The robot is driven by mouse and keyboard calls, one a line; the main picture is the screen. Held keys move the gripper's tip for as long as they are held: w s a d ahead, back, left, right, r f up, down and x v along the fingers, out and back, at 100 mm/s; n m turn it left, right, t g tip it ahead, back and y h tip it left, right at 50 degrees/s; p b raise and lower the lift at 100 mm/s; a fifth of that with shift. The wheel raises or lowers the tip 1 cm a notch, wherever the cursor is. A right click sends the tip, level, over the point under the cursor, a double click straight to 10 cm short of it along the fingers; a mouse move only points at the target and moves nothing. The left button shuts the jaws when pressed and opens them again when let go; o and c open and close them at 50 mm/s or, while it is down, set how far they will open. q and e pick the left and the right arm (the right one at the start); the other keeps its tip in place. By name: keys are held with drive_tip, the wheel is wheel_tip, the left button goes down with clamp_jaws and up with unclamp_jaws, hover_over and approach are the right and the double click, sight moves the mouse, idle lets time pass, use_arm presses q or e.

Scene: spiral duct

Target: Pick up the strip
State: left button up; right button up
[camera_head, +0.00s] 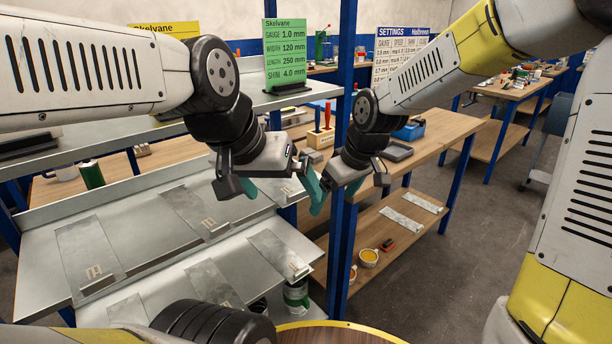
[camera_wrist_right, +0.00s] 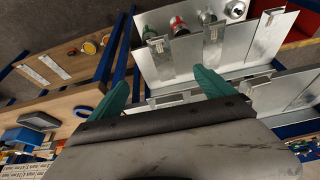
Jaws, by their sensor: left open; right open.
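Several flat grey metal strips lie on the two metal shelves in the head view: one at the left (camera_head: 85,250), one further back (camera_head: 190,208), and on the lower shelf one at the right (camera_head: 272,247) and one in the middle (camera_head: 212,277). Most carry a small pale mark near the front end. My left gripper (camera_head: 277,185) is open and empty above the shelves. My right gripper (camera_head: 338,192) is open and empty close beside it, in front of the blue post. The right wrist view shows its two teal fingers apart with nothing between them (camera_wrist_right: 162,90).
A green Skelvane sign (camera_head: 285,55) stands on the upper shelf. A blue post (camera_head: 341,245) rises beside the shelves. Cans (camera_head: 296,294) stand under the lower shelf. A wooden bench (camera_head: 440,132) at the right has two more strips (camera_head: 402,221) on its lower board.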

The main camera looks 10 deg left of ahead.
hover_over(298, 191)
drive_tip(key=s+d, duration=0.2)
drive_tip(key=shift+w, duration=0.15)
drive_tip(key=x, duration=0.5)
drive_tip(key=shift+w, duration=0.1)
drive_tip(key=c, duration=1.6)
drive_tip(key=shift+c, duration=0.8)
drive_tip(key=shift+r, duration=0.15)
